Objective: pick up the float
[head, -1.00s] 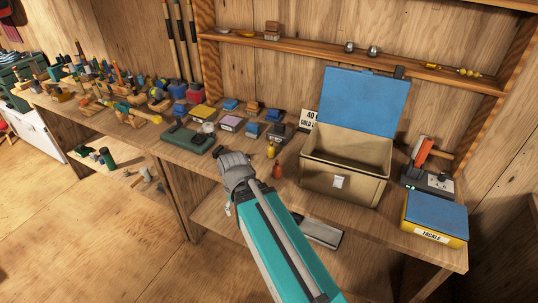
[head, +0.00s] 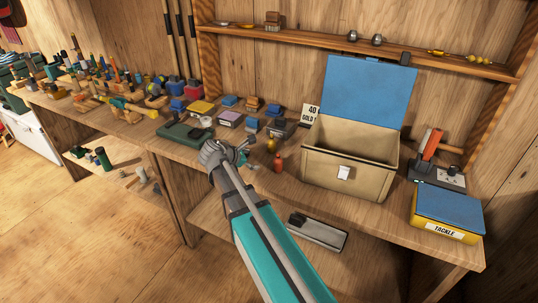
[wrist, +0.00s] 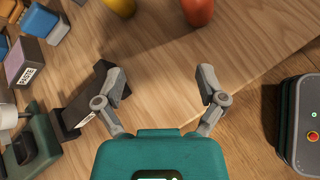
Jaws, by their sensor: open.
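I cannot tell which is the float. In the wrist view the red-orange one (wrist: 197,10) and the yellow one (wrist: 122,6) are cut off by the top edge. My gripper (head: 246,150) is over the bench's front edge, left of both. In the wrist view my gripper (wrist: 155,72) has its fingers spread wide with bare wood between them, apart from both bodies.
An open tan box (head: 346,172) with a blue lid stands right of the bodies. A green case (head: 186,134) lies left of my gripper, with several small boxes behind. A dark labelled block (wrist: 82,103) is close to the left finger. A tackle box (head: 447,215) sits far right.

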